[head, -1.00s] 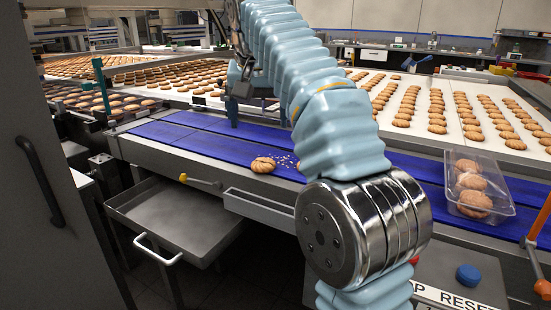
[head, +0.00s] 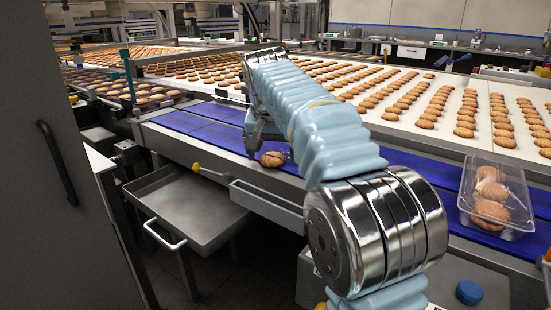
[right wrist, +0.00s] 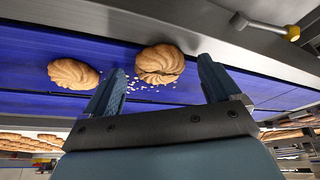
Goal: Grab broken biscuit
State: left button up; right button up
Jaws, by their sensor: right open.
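A golden-brown biscuit (head: 272,159) lies at the front edge of the blue conveyor belt (head: 188,125) in the head view. In the right wrist view it looks cracked or in overlapping pieces (right wrist: 160,64), with pale crumbs (right wrist: 140,86) beside it. A second biscuit (right wrist: 74,73) lies to its left in that view. My right gripper (head: 264,138) is at the belt, close to the cracked biscuit. Its fingers (right wrist: 160,88) are apart, with the cracked biscuit ahead of the gap; contact cannot be told. My left gripper is not in view.
A clear plastic tray (head: 464,190) with several biscuits stands on the belt at right. A grey metal bin (head: 190,215) hangs below the belt at left. A yellow-tipped lever (head: 196,168) juts from the front rail. Rows of biscuits (head: 400,95) fill the conveyors behind.

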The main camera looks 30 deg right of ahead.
jog(key=shift+c, duration=0.2)
jog(key=c, duration=0.8)
jog(key=shift+o, duration=0.2)
jog(key=shift+r, duration=0.1)
